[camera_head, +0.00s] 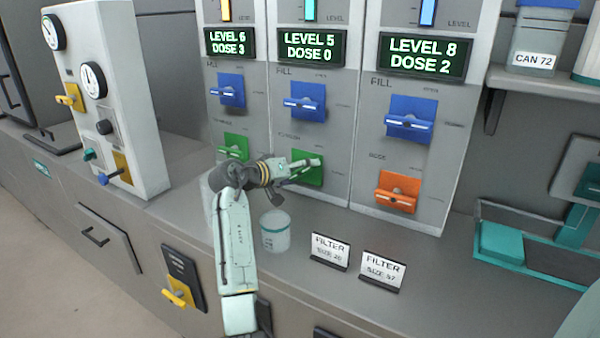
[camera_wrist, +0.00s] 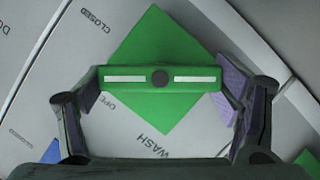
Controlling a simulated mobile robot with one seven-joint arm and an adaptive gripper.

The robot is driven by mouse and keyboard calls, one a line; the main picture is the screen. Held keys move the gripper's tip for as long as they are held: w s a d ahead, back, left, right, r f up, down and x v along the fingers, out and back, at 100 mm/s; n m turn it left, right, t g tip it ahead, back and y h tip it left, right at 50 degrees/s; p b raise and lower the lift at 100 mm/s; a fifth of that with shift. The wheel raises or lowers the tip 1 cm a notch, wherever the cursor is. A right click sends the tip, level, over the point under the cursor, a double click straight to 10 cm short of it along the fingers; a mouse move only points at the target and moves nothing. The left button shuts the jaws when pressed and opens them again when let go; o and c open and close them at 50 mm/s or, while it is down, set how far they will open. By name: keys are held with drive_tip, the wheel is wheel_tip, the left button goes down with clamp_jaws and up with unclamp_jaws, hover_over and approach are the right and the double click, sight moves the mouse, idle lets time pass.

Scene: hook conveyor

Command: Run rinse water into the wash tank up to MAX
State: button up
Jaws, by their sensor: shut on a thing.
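My gripper (camera_head: 300,167) is at the green valve (camera_head: 313,178) low on the middle cabinet panel. In the wrist view its fingers (camera_wrist: 165,95) are shut around the two ends of a green bar handle (camera_wrist: 160,78) with white stripes. A green square plate lies behind it. The word WASH is printed beside the plate; CLOSED and OPENED marks stand to the left. The middle display (camera_head: 310,47) reads LEVEL 5, DOSE 0. Above the green valve is a blue FILL valve (camera_head: 305,101). An orange-lit level strip above the left display (camera_head: 229,42), LEVEL 6, DOSE 3, is partly cut off.
The right panel has a display (camera_head: 424,55) reading LEVEL 8, DOSE 2, and an orange valve (camera_head: 398,192). A clear container (camera_head: 274,231) and two FILTER signs (camera_head: 330,250) stand on the counter. A gauge panel (camera_head: 110,100) is at left, a teal-framed fixture (camera_head: 525,245) at right.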

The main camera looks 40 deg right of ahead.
drive_tip(key=m+t+y+b, duration=0.1)
drive_tip(key=m, duration=0.1)
drive_tip(key=shift+m+b, duration=0.3)
drive_tip(key=shift+b, duration=0.05)
drive_tip(key=shift+s+m+t+y+b, duration=0.15)
drive_tip(key=shift+m+t+y+b, duration=0.3)
drive_tip(key=shift+m+t, duration=0.55)
drive_tip(key=o, duration=1.1)
drive_tip(key=v, duration=1.2)
